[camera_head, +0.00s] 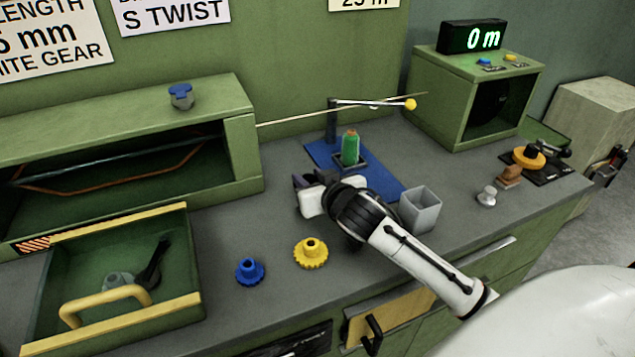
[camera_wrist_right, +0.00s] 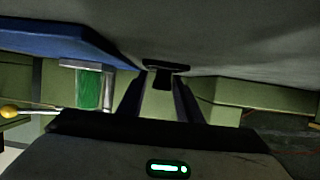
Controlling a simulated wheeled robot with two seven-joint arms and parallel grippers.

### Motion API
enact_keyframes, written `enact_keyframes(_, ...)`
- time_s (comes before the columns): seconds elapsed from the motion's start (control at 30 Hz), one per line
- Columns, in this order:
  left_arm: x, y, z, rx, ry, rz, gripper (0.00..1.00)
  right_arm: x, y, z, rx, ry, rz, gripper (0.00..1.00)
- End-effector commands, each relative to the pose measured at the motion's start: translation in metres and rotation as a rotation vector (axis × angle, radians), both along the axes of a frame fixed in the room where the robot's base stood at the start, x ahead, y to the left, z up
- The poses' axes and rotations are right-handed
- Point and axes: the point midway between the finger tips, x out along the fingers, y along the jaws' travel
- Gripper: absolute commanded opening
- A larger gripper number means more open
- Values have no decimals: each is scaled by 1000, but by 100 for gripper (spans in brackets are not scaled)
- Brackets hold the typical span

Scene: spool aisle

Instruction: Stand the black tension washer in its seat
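My right gripper (camera_head: 311,181) is low over the grey counter, left of the grey cup and in front of the blue board, pointing left. In the right wrist view a small dark piece (camera_wrist_right: 165,77), which appears to be the black tension washer, is between the fingertips (camera_wrist_right: 163,85), close to the counter surface. The fingers are apart with the piece nearly filling the gap; I cannot tell whether they touch it. In the head view the gripper hides it. I cannot make out its seat. My left gripper is not in view.
A green spool (camera_head: 350,148) stands on the blue board (camera_head: 385,186), below a yellow-tipped arm (camera_head: 375,103). A grey cup (camera_head: 421,210) is right of my gripper. Blue (camera_head: 250,271) and yellow (camera_head: 311,254) gears lie in front. An open drawer (camera_head: 185,255) stands at left.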

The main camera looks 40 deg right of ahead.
Motion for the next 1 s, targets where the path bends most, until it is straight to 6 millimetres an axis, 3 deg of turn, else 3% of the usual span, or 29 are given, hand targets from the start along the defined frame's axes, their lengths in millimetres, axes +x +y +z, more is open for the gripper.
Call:
enact_keyframes(0.1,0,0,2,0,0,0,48,-13,8,-1,11,23,9,39)
enact_keyframes(0.4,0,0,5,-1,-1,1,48,-72,21,30,8,11,8,39)
enact_keyframes(0.6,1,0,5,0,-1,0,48,-99,27,43,6,8,6,39)
enact_keyframes(1.0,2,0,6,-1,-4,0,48,-109,28,49,3,5,5,39)
